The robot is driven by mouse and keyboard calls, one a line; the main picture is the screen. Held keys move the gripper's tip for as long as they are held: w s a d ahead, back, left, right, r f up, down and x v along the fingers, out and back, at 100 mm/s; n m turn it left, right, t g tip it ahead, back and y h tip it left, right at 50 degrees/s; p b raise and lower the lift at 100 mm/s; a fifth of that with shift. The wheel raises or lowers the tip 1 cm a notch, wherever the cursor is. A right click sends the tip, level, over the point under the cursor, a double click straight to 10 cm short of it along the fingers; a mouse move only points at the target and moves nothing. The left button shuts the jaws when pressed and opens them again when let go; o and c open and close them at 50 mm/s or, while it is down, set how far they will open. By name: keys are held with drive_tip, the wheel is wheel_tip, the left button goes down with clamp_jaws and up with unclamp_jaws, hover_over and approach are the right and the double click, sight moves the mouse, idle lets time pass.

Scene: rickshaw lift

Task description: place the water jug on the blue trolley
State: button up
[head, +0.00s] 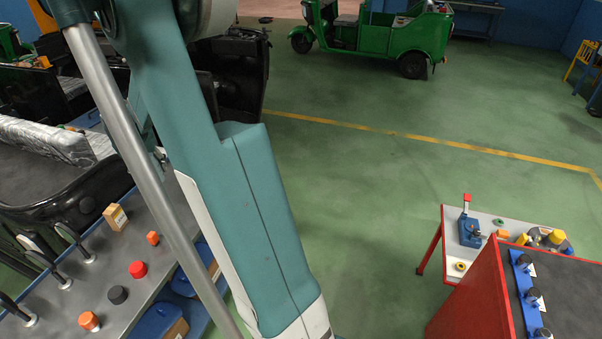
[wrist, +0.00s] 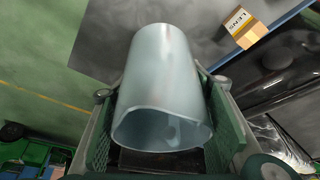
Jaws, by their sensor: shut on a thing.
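The water jug (wrist: 160,65) is a pale, translucent blue-grey cylinder in the middle of the wrist view. My gripper (wrist: 162,95) is shut on it, with a green finger pad on each side. In the wrist view the jug lies in front of a grey surface with a blue edge; I cannot tell its height above it. A grey-topped unit with blue sides (head: 70,308), which looks like the blue trolley, stands at the lower left of the head view. My arm covers part of it. The jug and gripper do not show in the head view.
A lens box (wrist: 243,27), also in the head view (head: 115,217), and several red, orange and black knobs sit on the grey top. Black vehicle parts stand at left. A red cabinet (head: 478,300) and white table (head: 450,235) stand at right. The green floor between is clear.

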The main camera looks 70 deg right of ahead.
drive_tip(key=s+d+m+g+h+p, duration=0.2)
drive_tip(key=s+d+m, duration=0.5)
drive_tip(key=s+d, duration=2.55)
drive_tip(key=s+d+m+g+y+p, duration=0.1)
drive_tip(key=s+d+m, duration=0.25)
drive_tip(key=s, duration=1.15)
drive_tip(key=s+d+m+g, duration=0.15)
drive_tip(key=s+d, duration=0.25)
drive_tip(key=s, duration=1)
drive_tip(key=s+d+m+g+y+p, duration=0.1)
drive_tip(key=s+d+m, duration=0.25)
drive_tip(key=s, duration=1.15)
drive_tip(key=s+a+m+g+y+p, duration=0.15)
drive_tip(key=s+a, duration=0.25)
drive_tip(key=s, duration=1.1)
drive_tip(key=s+a+r+m+t, duration=0.1)
drive_tip(key=s+a+m, duration=0.3)
drive_tip(key=s, duration=1.1)
drive_tip(key=s+a+m+g+p, duration=0.1)
drive_tip(key=s+a, duration=0.4)
drive_tip(key=s, duration=1)
drive_tip(key=s+a+m+y+p, duration=0.1)
drive_tip(key=s+a+m+y, duration=0.2)
drive_tip(key=s+a, duration=2.7)
drive_tip(key=a+m, duration=0.3)
drive_tip(key=shift+s+a+r+m, duration=0.15)
drive_tip(key=shift+s+r+m, duration=0.05)
drive_tip(key=shift+r+m, duration=0.1)
